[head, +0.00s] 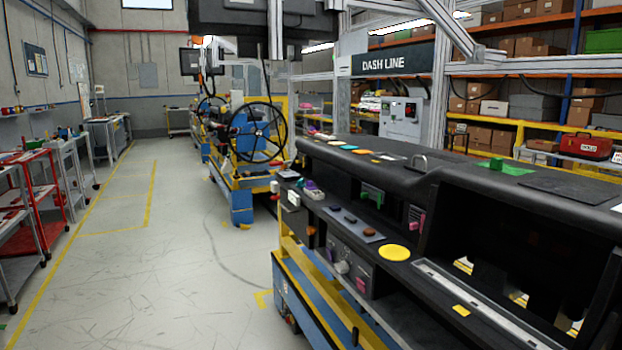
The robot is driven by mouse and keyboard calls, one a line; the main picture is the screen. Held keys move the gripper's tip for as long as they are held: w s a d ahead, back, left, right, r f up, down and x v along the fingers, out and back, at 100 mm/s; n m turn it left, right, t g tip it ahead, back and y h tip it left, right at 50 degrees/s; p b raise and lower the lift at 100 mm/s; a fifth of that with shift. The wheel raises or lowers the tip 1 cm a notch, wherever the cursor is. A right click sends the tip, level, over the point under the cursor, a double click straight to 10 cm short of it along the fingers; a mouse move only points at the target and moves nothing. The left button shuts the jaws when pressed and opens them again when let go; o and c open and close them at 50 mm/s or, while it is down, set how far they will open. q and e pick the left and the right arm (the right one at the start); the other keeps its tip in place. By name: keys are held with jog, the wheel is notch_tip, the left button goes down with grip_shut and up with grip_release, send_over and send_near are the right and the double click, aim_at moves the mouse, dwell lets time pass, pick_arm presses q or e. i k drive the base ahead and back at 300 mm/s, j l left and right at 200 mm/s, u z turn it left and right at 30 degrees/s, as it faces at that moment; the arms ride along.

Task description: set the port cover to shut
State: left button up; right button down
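The dashboard module (400,172) is a long black unit on a blue and yellow carrier at the right. Its near face has several coloured parts: a green one (372,196), a pink one (416,220) and a yellow disc (394,253). A grey control panel (350,262) with knobs sits low on its left end. I cannot tell which part is the port cover, nor whether it is open or shut. Neither of my grippers is in view.
A clear floor aisle (150,240) with yellow lines runs along the left. Red and grey carts (40,200) stand at the left edge. A steering wheel (257,132) on a blue carrier is farther back. Shelves with boxes (520,45) fill the back right.

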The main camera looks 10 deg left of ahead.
aim_at(310, 187)
jog(key=i+j+z, duration=0.1)
jog(key=i+j, duration=0.3)
jog(key=i+j+z, duration=0.1)
jog(key=i+j, duration=0.25)
jog(key=j, duration=0.15)
jog(key=i+j, duration=0.35)
jog(key=j, duration=0.15)
jog(key=l+z, duration=0.05)
